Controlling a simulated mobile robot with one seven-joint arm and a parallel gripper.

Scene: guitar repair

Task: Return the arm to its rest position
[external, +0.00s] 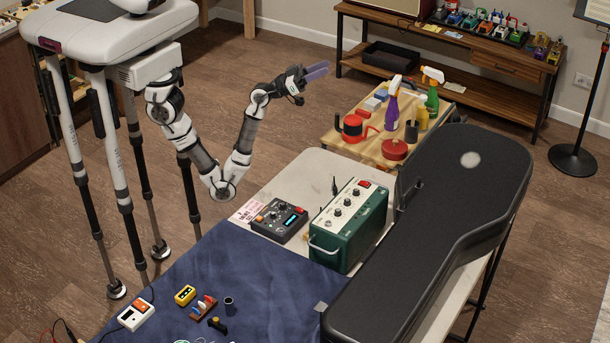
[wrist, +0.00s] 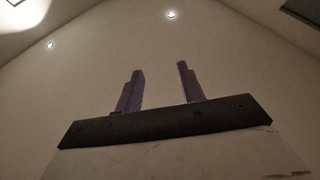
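My gripper (external: 317,71) is held up in the air at the upper middle of the external view, above the floor and behind the work table. My arm is folded in a V, with its elbow low and its forearm rising to the gripper. In the wrist view, the two purple fingers of my gripper (wrist: 160,88) stand apart with an empty gap between them. Behind them are only a bare wall and ceiling lights.
A work table (external: 302,179) carries a green amplifier box (external: 345,225), a dark pedal unit (external: 278,220), a black guitar case (external: 430,215) and a blue cloth (external: 220,265). A wooden cart (external: 345,139) with spray bottles (external: 391,103) stands behind. Air around my gripper is clear.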

